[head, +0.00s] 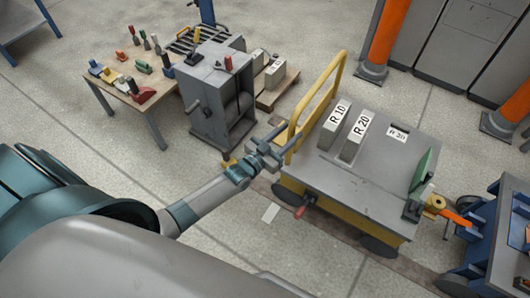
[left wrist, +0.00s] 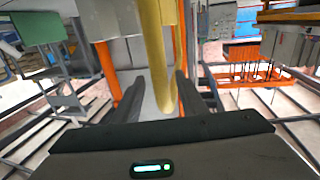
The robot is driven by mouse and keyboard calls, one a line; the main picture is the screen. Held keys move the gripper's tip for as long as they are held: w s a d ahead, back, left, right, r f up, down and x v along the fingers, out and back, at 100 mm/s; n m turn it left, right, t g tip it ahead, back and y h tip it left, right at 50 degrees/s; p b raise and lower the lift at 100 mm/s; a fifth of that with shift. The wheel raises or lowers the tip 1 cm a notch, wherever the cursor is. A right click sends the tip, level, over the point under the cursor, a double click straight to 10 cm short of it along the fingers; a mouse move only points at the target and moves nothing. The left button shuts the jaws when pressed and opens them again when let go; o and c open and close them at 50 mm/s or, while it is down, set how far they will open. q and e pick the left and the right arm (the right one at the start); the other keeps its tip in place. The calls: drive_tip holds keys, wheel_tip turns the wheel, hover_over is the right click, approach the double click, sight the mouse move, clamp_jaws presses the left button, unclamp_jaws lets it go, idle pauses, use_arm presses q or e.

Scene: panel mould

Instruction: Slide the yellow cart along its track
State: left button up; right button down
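The yellow cart (head: 350,187) has a grey top, a yellow frame and dark wheels, and stands right of centre in the head view. Its yellow push handle (head: 318,100) rises at its left end. A dark track strip (head: 262,188) shows on the floor by the cart's near side. My left gripper (head: 277,146) is at the handle's near side. In the left wrist view the yellow handle bar (left wrist: 157,50) stands between the two spread fingers (left wrist: 160,98), with a gap beside it; I cannot tell whether it touches a finger. My right gripper is not visible.
Blocks marked R 10 (head: 334,125) and R 20 (head: 355,136) stand on the cart. A grey machine (head: 215,95) and a tool table (head: 150,108) are behind left. Orange posts (head: 388,35) stand behind.

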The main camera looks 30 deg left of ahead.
use_arm(q)
drive_tip(key=v, duration=1.1)
drive_tip(key=shift+s, duration=0.35)
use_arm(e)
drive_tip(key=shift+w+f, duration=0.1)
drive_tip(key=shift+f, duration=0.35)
use_arm(q)
drive_tip(key=shift+a, duration=0.1)
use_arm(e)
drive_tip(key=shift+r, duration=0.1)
